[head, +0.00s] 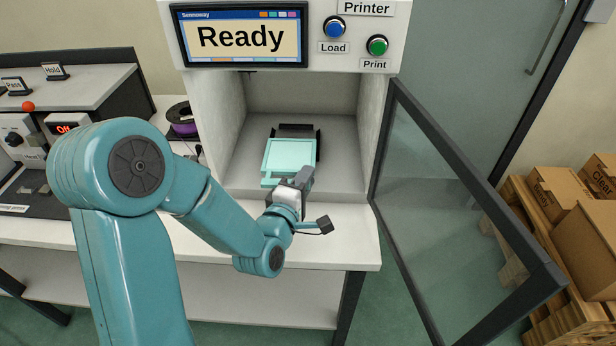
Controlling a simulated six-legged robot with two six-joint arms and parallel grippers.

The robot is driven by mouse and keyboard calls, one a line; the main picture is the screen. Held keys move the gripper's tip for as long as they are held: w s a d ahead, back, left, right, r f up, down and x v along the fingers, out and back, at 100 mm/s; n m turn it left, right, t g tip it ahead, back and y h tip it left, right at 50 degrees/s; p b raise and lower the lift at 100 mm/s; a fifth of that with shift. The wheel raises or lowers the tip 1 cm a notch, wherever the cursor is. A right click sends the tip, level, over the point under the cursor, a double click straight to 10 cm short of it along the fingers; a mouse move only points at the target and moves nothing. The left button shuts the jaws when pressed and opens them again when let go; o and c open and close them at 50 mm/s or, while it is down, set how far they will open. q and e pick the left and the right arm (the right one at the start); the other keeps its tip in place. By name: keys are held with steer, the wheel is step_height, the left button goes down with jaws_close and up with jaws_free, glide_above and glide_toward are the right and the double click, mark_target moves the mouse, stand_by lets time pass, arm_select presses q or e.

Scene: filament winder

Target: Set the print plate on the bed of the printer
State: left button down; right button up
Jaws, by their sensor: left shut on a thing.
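The print plate (288,157) is a pale turquoise flat square inside the open printer (258,170). My left gripper (283,184) is shut on the plate's near edge. My wrist hides part of that edge. The dark printer bed (297,130) shows behind the plate and along its right side. The plate lies over most of the bed, and I cannot tell whether it touches it. My right gripper is not in view.
The printer's glass door (455,215) stands open to the right. The screen (241,37) reads "Ready", beside a blue Load button (335,27) and a green Print button (377,45). A purple spool (183,120) stands left of the printer. Cardboard boxes (555,190) are at far right.

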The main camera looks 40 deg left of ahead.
mark_target(307, 157)
arm_select(q)
steer(key=w+a+p, duration=0.1)
steer(key=w, duration=0.1)
steer(key=w+a+f+p, duration=0.1)
steer(key=w+a, duration=0.1)
steer(key=w, duration=0.1)
steer(key=w+a+p, duration=0.1)
steer(key=w+a, duration=0.1)
steer(key=w, duration=0.1)
steer(key=shift+f, duration=0.25)
steer(key=shift+w+a+f, duration=0.25)
steer(key=shift+w+a, duration=0.25)
steer(key=shift+w, duration=0.25)
steer(key=shift+f+b, duration=0.2)
steer(key=shift+b, duration=0.75)
stand_by(0.8)
steer(key=shift+f+b, duration=0.45)
steer(key=shift+b, duration=1)
stand_by(0.6)
steer(key=shift+c, duration=2.4)
jaws_free()
steer(key=shift+s+d, duration=0.1)
